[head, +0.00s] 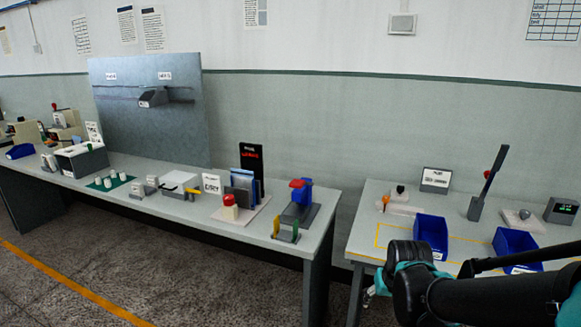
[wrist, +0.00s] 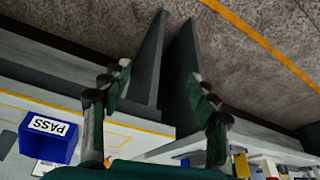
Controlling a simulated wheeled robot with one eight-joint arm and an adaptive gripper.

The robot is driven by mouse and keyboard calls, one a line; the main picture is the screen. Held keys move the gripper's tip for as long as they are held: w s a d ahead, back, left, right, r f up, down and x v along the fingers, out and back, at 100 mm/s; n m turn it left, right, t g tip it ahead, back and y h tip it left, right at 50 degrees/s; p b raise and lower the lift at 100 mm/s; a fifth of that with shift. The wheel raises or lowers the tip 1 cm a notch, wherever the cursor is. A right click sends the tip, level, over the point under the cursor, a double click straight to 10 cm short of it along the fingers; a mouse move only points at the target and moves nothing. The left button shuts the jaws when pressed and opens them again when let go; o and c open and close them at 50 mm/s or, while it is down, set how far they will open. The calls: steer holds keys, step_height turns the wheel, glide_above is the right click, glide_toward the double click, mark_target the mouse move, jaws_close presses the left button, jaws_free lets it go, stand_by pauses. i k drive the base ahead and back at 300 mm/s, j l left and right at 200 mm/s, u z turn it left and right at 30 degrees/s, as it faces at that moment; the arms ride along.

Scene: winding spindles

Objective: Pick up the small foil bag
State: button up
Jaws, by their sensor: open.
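I cannot make out a small foil bag for certain in either view. My gripper (wrist: 160,82) is open and empty in the wrist view, its two fingers well apart. Between and beyond them are dark table panels and the bare floor. In the head view my dark arm reaches in from the lower right, in front of the right table (head: 362,240). The gripper's fingers are mostly hidden there behind my arm.
A blue bin (head: 431,232) and another blue bin (head: 518,240) stand on the right table. A blue bin marked PASS (wrist: 40,148) shows in the wrist view. A lever (head: 488,185) stands behind. The long left table (head: 180,215) holds several devices; a gap separates the tables.

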mark_target(240, 178)
steer(key=i+j, duration=0.1)
steer(key=j, duration=0.7)
steer(key=i+j, duration=0.15)
steer(key=j, duration=0.25)
steer(key=i+j, duration=0.1)
steer(key=j, duration=0.3)
